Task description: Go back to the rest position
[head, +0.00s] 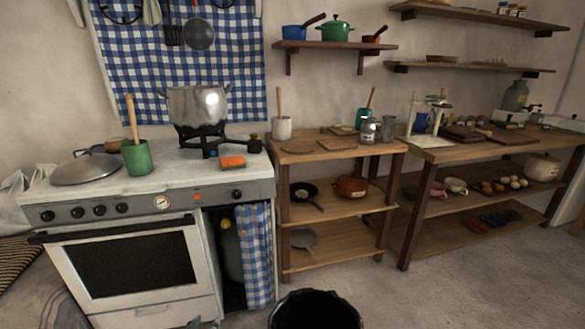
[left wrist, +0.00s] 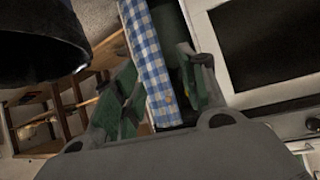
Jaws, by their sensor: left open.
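My left gripper (left wrist: 160,78) shows in the left wrist view with its two green-padded fingers spread apart and nothing between them. Beyond the fingers are the blue checked curtain (left wrist: 148,55) and the front of the white stove (left wrist: 222,60); no contact with them is visible. In the head view I cannot clearly make out the left gripper; only a small greenish bit shows at the bottom edge below the stove. My right gripper is in neither view.
A black bin (head: 315,312) stands on the floor in front, also at the upper left of the left wrist view (left wrist: 38,40). The stove (head: 150,215) bears a pot (head: 198,104) and a green crock (head: 138,158). Wooden shelving (head: 335,252) stands right; floor is bare at lower right.

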